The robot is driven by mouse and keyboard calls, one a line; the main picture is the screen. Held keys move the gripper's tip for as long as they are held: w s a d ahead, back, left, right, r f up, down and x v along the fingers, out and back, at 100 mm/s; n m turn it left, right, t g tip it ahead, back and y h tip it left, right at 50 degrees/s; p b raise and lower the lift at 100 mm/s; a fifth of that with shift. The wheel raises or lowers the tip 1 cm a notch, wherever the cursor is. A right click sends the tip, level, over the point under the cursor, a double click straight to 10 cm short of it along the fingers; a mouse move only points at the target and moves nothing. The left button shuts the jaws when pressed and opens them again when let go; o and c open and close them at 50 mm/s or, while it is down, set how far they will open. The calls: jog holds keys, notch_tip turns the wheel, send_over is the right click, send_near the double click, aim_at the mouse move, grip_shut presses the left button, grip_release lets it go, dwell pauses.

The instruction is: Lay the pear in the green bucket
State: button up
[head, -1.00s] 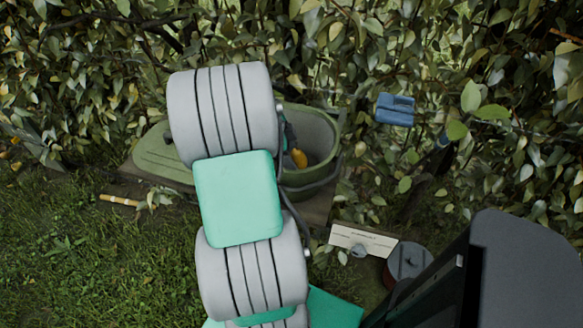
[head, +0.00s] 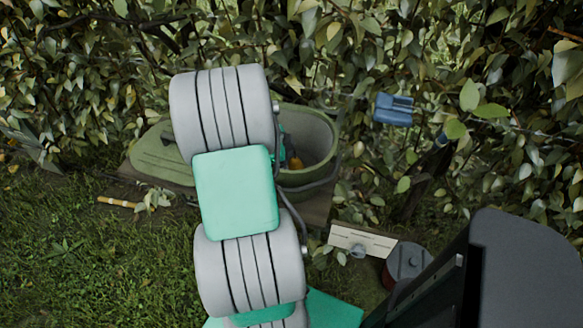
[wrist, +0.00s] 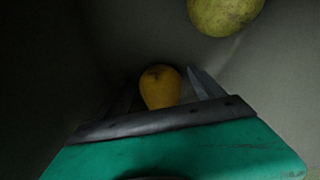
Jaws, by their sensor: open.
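The green bucket (head: 325,130) stands in front of the hedge, partly hidden behind my arm. A yellow-orange pear (head: 295,164) shows inside it. My gripper (wrist: 163,90) is inside the bucket, open, with the same pear (wrist: 160,87) between its spread fingers. The left finger is dark and hard to make out. Whether the pear touches a finger or the bucket floor is not clear. A yellow-green fruit (wrist: 225,12) lies farther off inside the bucket in the wrist view.
A green lid-like piece (head: 160,158) lies left of the bucket. A blue object (head: 394,108) is among the leaves at right. A white label board (head: 362,241) and a dark round object (head: 408,262) stand at lower right. Grass at left is mostly clear.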

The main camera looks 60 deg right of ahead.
jog(key=shift+r+p, duration=0.3)
jog(key=shift+r, duration=0.05)
jog(key=v, duration=1.1)
jog(key=shift+w+r, duration=0.2)
jog(key=shift+r, duration=0.05)
